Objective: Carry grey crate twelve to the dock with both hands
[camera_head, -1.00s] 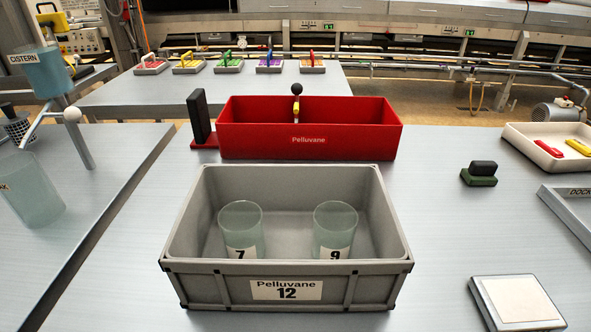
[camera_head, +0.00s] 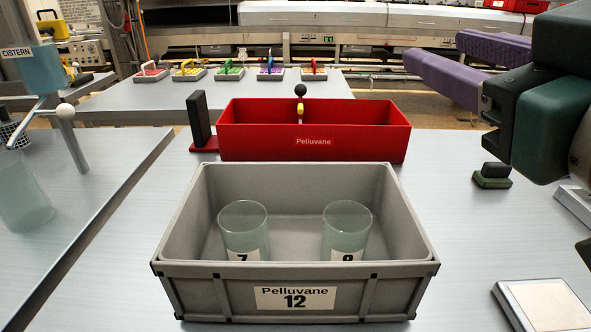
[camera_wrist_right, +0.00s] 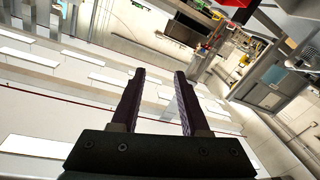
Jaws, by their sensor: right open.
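Grey crate 12 (camera_head: 215,293), labelled "Pelluvane 12", sits upright on the table in front of me. Two clear beakers stand inside it, number 7 (camera_head: 243,228) at left and number 9 (camera_head: 347,228) at right. My right gripper (camera_head: 435,51) is raised at the upper right, above and beyond the crate, apart from it. Its two purple fingers are spread with nothing between them, as the right wrist view (camera_wrist_right: 159,73) also shows. A grey edge of the dock (camera_head: 574,205) shows at the right border; my arm hides part of that area. My left gripper is not in view.
A red Pelluvane box (camera_head: 240,145) stands just behind the crate, with a dark upright block (camera_head: 199,120) at its left. A green-and-black block (camera_head: 492,176) and a pale square plate (camera_head: 545,305) lie to the right. A gap separates the left table (camera_head: 100,190).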

